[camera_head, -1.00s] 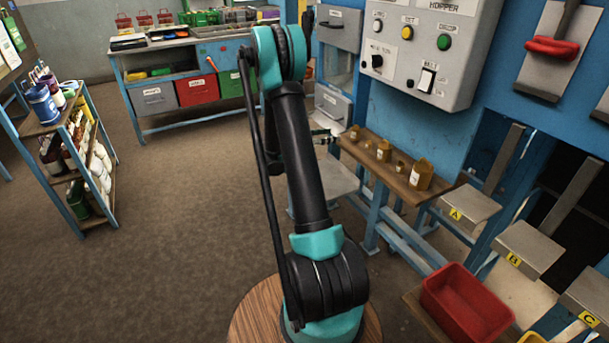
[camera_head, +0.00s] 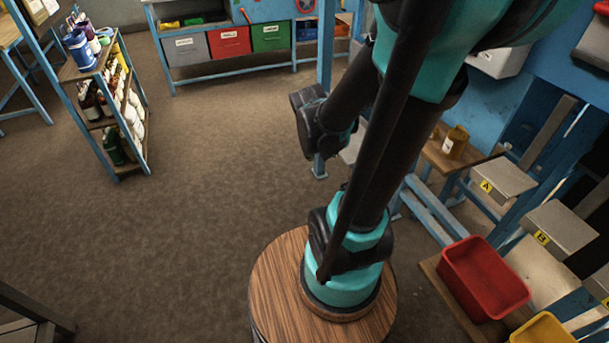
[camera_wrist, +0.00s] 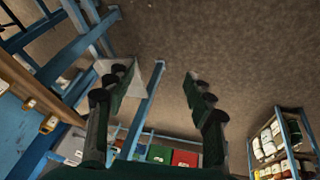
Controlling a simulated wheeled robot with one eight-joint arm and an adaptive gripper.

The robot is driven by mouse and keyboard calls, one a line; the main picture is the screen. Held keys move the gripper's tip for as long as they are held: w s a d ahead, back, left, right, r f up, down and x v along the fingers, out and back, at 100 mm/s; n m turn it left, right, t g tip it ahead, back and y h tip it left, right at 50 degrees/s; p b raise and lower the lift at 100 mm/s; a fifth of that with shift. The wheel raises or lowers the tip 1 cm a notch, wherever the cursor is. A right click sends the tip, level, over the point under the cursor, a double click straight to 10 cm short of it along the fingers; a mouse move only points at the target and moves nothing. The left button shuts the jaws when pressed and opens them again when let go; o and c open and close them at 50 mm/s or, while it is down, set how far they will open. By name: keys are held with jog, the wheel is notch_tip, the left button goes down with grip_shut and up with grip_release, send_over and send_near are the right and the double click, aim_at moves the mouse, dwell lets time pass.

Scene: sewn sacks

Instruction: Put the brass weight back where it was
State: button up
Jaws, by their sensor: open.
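A brass weight (camera_head: 455,142) with a pale label stands on the narrow wooden shelf (camera_head: 462,168) at the right in the head view. My arm hides the rest of that shelf. In the wrist view, small brass-coloured pieces (camera_wrist: 48,124) show on a wooden edge at the left; I cannot tell which weights they are. My gripper (camera_wrist: 155,82) is open with nothing between its fingers, facing the brown floor. It is apart from the shelf.
A red bin (camera_head: 484,282) and a yellow bin (camera_head: 543,330) sit low at the right, near plates lettered A (camera_head: 500,178) and B (camera_head: 553,225). A bottle rack (camera_head: 105,95) stands left. A bench with drawers (camera_head: 230,42) is behind. The middle floor is clear.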

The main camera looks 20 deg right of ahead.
jog(key=s+a+f+n+y, duration=0.1)
jog(key=s+a+n+y, duration=0.2)
jog(key=s+a, duration=0.3)
jog(key=shift+a+f+t, duration=0.3)
jog(key=shift+a+f, duration=0.05)
jog(key=shift+a, duration=0.25)
dwell(0.5)
